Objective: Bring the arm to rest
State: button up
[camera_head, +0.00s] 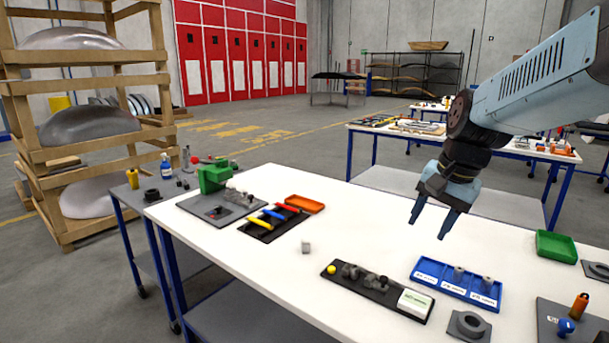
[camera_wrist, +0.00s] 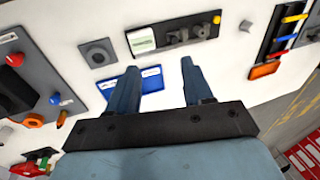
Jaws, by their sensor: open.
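My gripper (camera_head: 430,221) hangs over the right part of the white table (camera_head: 255,285), its two fingers pointing down. The fingers are spread apart with nothing between them. My arm comes in from the upper right. The fingers partly cover the blue tray (camera_wrist: 148,80). In the head view this blue tray (camera_head: 425,280) holds a few small grey parts and lies below and in front of the fingers. The gripper is clear of the table.
A black tray (camera_head: 365,302) with grey parts, a green bin (camera_head: 556,247) and a grey block (camera_head: 306,247) are on the table. A green vise (camera_head: 212,180) and an orange bin (camera_head: 305,203) stand at the left. A wooden rack (camera_head: 30,190) is beyond.

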jog(key=s+r+n+t+h, duration=0.1)
jog(key=s+r+n+t, duration=0.1)
jog(key=s+n, duration=0.5)
jog(key=shift+s+a+r+t+h, duration=0.35)
jog(key=shift+s+t, duration=0.25)
jog(key=shift+s, duration=0.8)
